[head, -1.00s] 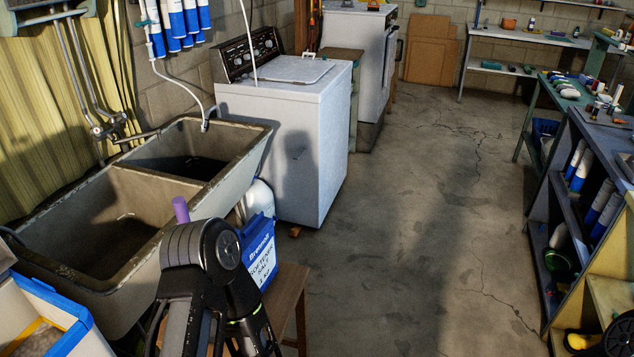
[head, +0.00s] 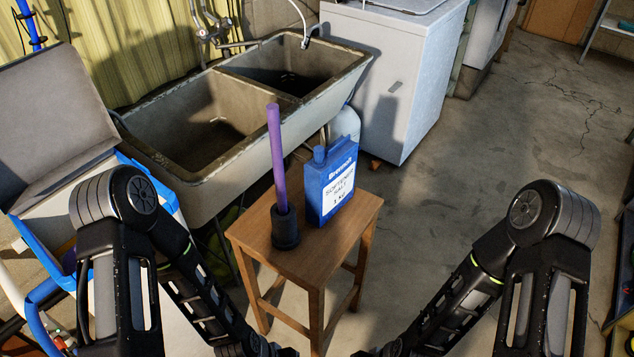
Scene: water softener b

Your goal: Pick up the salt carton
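The salt carton (head: 332,184) is a blue box with a white label and a blue spout on top. It stands upright on a small wooden stool (head: 340,232) in the middle of the head view. My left arm comes in from the left and my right arm from the right. Both forearms point inward toward the bottom edge, below and in front of the stool. Only dark tips of the arms show at the bottom edge, and the gripper fingers are not visible. Neither arm touches the carton.
A purple rod (head: 277,160) stands in a black cup (head: 285,227) on the stool, left of the carton. A concrete double sink (head: 240,160) is behind. A white washer (head: 385,90) stands behind right. A blue-rimmed white container (head: 60,200) is at left.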

